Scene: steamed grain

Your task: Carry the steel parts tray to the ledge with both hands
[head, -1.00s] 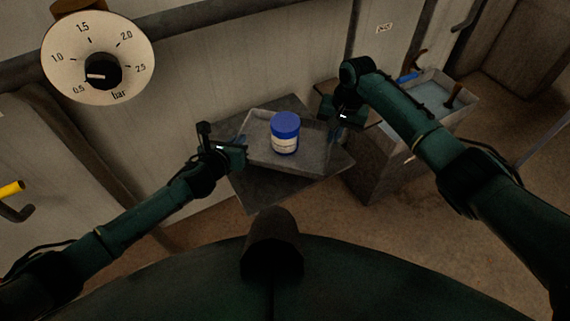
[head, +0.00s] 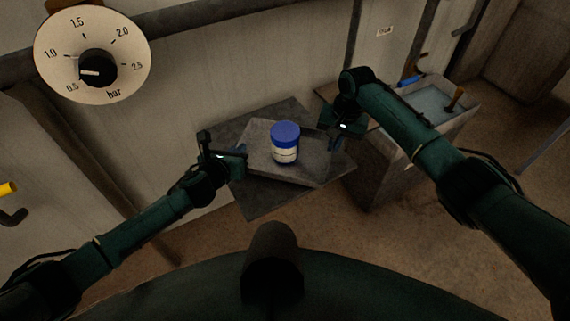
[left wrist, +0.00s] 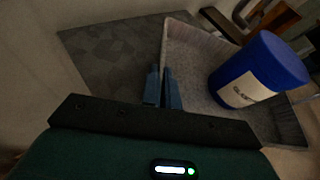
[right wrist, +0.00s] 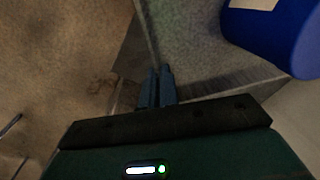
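The jar also shows in the left wrist view (left wrist: 257,72).
A grey bin (head: 385,168) with blue contents and a wooden-handled tool (head: 455,98) stands right of the slab. A pale wall with a pressure dial (head: 93,55) is behind. A yellow-ended handle (head: 8,189) is at the far left. Floor is open at lower right.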

